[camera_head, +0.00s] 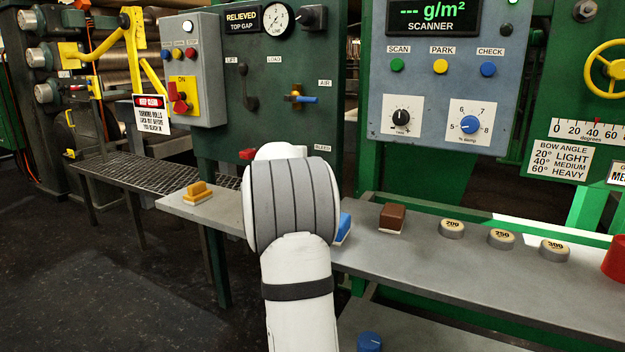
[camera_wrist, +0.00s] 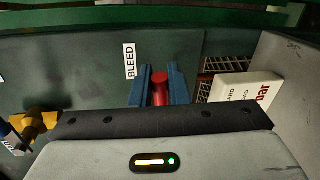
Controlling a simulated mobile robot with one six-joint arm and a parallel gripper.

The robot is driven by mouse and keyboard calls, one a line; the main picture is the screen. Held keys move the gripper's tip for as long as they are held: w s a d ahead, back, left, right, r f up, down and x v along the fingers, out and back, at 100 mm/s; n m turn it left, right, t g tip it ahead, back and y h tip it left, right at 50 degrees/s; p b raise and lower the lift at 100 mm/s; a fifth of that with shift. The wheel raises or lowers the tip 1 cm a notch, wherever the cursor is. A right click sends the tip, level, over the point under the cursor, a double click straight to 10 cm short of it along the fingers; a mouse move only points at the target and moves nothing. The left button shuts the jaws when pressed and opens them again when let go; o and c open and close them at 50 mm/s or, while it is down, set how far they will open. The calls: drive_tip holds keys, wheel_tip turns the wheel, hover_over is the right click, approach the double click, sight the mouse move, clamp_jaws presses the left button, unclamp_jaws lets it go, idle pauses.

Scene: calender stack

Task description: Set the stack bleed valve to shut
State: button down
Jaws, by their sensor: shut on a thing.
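The stack bleed valve's red handle (camera_wrist: 160,90) shows in the wrist view beside the BLEED label (camera_wrist: 130,62). My gripper (camera_wrist: 160,77) has its two blue fingers on either side of the red handle, shut on it. In the head view, a red handle end (camera_head: 247,154) pokes out left of my wrist on the green panel, and the BLEED label (camera_head: 322,148) is at the right. My wrist hides the valve body and my fingers there. The handle's exact angle is hard to tell.
Above, the AIR valve (camera_head: 300,98) has a blue handle; a black lever (camera_head: 249,88) is left of it. The grey bench (camera_head: 440,262) below holds a yellow block (camera_head: 199,191), a brown block (camera_head: 391,217) and round weights.

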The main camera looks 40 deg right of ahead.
drive_tip(key=shift+d+f+m+b, duration=0.1)
drive_tip(key=shift+f+m+b, duration=0.6)
drive_tip(key=shift+b, duration=0.9)
drive_tip(key=shift+r, duration=0.1)
drive_tip(key=c, duration=1.4)
unclamp_jaws()
drive_tip(key=shift+c, duration=0.2)
drive_tip(key=v, duration=0.7)
drive_tip(key=shift+s+a+p, duration=0.15)
drive_tip(key=shift+a+p, duration=0.2)
drive_tip(key=shift+p, duration=0.05)
